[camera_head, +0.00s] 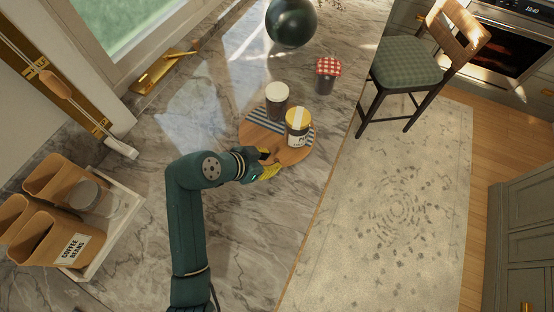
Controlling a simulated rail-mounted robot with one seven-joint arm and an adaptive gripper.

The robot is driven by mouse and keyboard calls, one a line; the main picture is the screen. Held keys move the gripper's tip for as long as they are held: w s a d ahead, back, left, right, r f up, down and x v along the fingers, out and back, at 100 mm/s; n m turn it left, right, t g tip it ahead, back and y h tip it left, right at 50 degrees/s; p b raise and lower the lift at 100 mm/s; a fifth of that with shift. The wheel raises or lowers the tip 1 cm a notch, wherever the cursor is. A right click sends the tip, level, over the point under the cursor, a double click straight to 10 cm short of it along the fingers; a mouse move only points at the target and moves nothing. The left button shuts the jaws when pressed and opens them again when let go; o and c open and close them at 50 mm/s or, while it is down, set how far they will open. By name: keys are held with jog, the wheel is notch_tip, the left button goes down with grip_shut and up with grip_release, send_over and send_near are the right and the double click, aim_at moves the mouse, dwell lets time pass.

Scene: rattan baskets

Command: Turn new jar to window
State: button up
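A round wooden board (294,157) lies on the marble counter with a striped cloth (262,119) on it. A jar with a yellow lid (298,128) and a pale label stands upright on the board. A dark jar with a white lid (277,101) stands behind it to the left. A third jar with a red checked lid (326,78) stands on the counter, off the board. Which one is the new jar I cannot tell. My gripper (270,165) is at the board's near left edge, apart from the jars. Its finger opening is too small to read. The window (115,28) is at upper left.
A dark round vase (291,24) stands at the back. A pale tray (112,225) with brown containers and a glass jar is at left. A gold window handle (163,72) sits on the sill. A chair (405,65) stands beyond the counter's right edge. The counter's middle left is clear.

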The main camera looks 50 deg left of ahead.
aim_at(276, 160)
jog(key=x, duration=0.4)
grip_shut()
